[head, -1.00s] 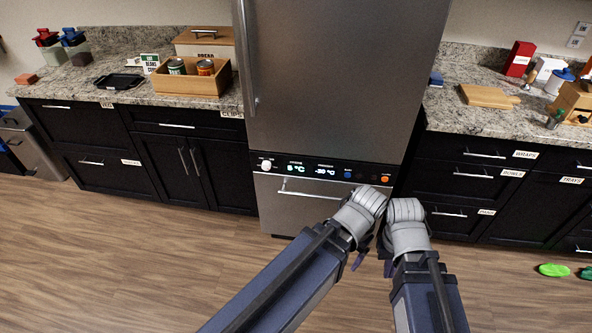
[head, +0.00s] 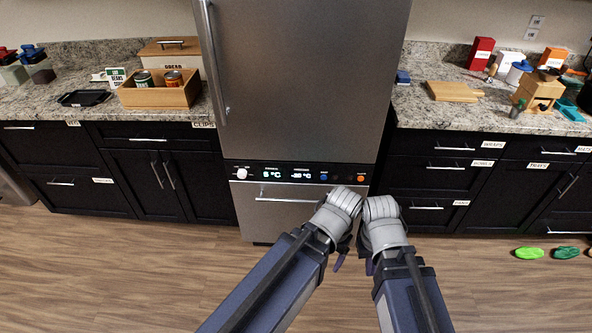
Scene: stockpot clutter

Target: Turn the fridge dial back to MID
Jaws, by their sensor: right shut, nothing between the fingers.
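The fridge (head: 300,80) is steel, with a black control strip (head: 276,175) across it. A white round dial (head: 242,174) sits at the strip's left end. Its pointer and marks are too small to read. Blue-white lit temperature displays (head: 300,175) are right of it. My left gripper (head: 341,262) and my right gripper (head: 369,266) are side by side in front of the fridge's lower right, below the strip and well apart from the dial. The right one is shut and empty. The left fingers are mostly hidden behind its wrist, so its opening does not show.
A drawer handle (head: 290,199) runs below the strip. Blue (head: 323,177) and orange (head: 361,179) buttons sit on the strip's right. Cluttered counters flank the fridge. Green items (head: 529,253) lie on the floor at right. The floor at left is clear.

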